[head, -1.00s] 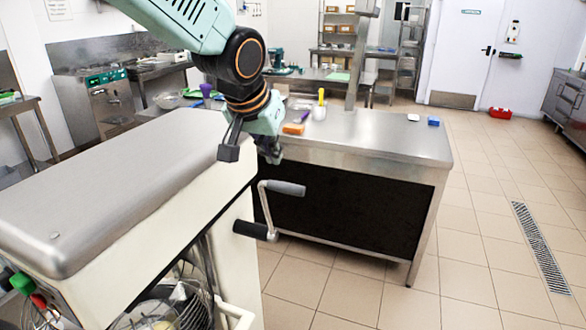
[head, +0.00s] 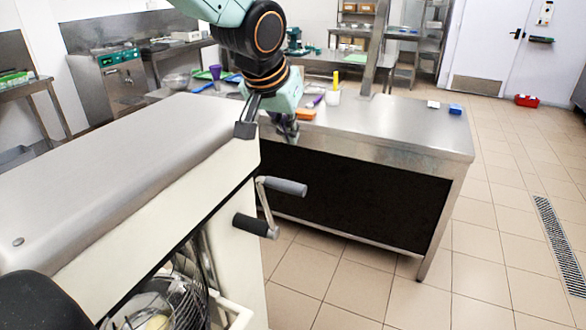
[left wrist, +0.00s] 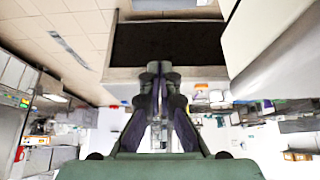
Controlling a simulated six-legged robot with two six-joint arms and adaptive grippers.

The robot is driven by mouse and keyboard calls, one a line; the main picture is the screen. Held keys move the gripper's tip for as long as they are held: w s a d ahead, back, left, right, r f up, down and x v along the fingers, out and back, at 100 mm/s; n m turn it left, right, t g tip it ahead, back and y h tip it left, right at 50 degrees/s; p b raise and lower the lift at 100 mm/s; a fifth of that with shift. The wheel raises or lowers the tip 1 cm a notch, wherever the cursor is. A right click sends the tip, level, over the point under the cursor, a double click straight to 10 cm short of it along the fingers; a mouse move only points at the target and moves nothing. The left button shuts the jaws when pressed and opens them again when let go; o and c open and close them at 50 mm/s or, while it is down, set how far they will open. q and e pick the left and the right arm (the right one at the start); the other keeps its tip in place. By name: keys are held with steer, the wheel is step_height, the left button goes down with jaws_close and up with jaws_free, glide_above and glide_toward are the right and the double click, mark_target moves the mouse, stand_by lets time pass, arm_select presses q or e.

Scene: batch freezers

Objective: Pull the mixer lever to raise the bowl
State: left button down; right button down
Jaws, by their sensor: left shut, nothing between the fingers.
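The mixer (head: 120,165) fills the left of the head view, with a cream body and brushed metal top. Its lever (head: 267,208) is a bent metal bar on the front side, with a grey upper handle (head: 285,186) and a black lower handle (head: 252,225). The bowl (head: 150,310) is partly seen behind the wire guard (head: 188,292) at the bottom. My left gripper (head: 268,128) hangs above the lever, apart from it, by the mixer's top edge. In the left wrist view its fingers (left wrist: 155,70) are together and empty. My right gripper is not in view.
A steel table (head: 400,120) with a dark panel stands just behind the lever, holding an orange item (head: 305,114), a white cup (head: 332,97) and a blue block (head: 455,109). Tiled floor (head: 350,280) is free at the right. A red item (head: 527,100) lies far back.

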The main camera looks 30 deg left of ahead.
arm_select(q)
steer(key=f, duration=0.3)
steer(key=f+b, duration=0.1)
steer(key=f, duration=0.2)
steer(key=w+f, duration=0.1)
steer(key=f, duration=0.2)
steer(key=shift+a+f+b, duration=0.2)
steer(key=shift+f+b, duration=0.05)
steer(key=shift+b, duration=0.1)
steer(key=shift+w, duration=0.1)
stand_by(0.3)
stand_by(0.3)
